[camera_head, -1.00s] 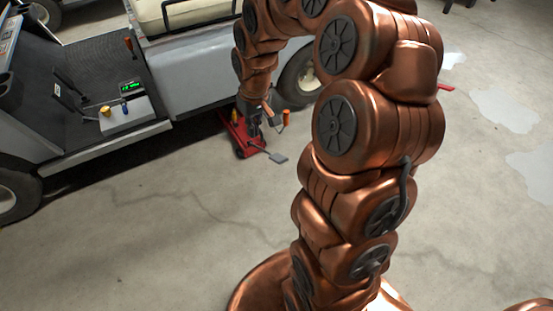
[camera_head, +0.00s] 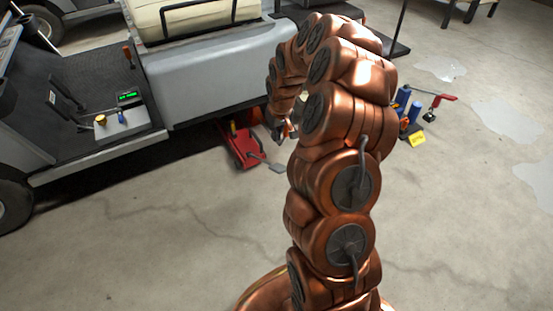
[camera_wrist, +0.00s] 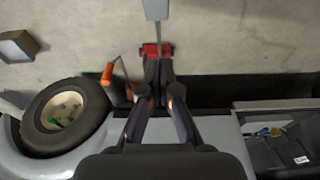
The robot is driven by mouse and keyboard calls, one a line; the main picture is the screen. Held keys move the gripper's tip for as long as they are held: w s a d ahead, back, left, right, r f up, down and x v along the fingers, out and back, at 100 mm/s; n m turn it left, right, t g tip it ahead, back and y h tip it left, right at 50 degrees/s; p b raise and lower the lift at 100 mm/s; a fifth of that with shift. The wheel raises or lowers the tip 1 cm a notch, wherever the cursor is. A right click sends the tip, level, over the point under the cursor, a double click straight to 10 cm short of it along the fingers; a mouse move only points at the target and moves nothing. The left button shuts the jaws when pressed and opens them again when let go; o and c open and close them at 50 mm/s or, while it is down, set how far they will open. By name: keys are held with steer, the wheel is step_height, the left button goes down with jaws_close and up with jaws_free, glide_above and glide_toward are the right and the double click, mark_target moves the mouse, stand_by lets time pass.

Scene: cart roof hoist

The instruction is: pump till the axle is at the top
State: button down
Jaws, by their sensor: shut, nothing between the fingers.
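The red jack (camera_head: 242,146) sits on the floor at the cart's side, partly under its edge. A flat grey pedal (camera_head: 277,168) sticks out from it on a thin rod; it also shows at the top of the wrist view (camera_wrist: 156,9). My gripper (camera_head: 278,130) is right of the jack, and my arm hides part of that area. In the wrist view my fingers (camera_wrist: 158,80) are together and empty, in line with the red jack (camera_wrist: 151,50) beyond. An orange grip on a thin bar (camera_wrist: 107,75) stands left of my fingers, apart from them.
The grey cart (camera_head: 205,80) fills the back left. Its floor carries a box with knobs (camera_head: 122,126) and a small green display (camera_head: 127,96), too small to read. Blue cylinders (camera_head: 412,112) and a yellow block (camera_head: 417,140) stand at right. The front floor is clear.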

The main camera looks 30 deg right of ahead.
steer(key=shift+f, duration=0.1)
steer(key=b, duration=0.4)
glide_above(275, 167)
steer(key=w, duration=0.2)
steer(key=f, duration=1)
steer(key=shift+s+d, duration=0.2)
steer(key=shift+s+f, duration=0.65)
steer(key=shift+f, duration=0.2)
steer(key=shift+s+a+f+b, duration=0.1)
steer(key=shift+s+f+b, duration=0.35)
steer(key=shift+f+b, duration=0.15)
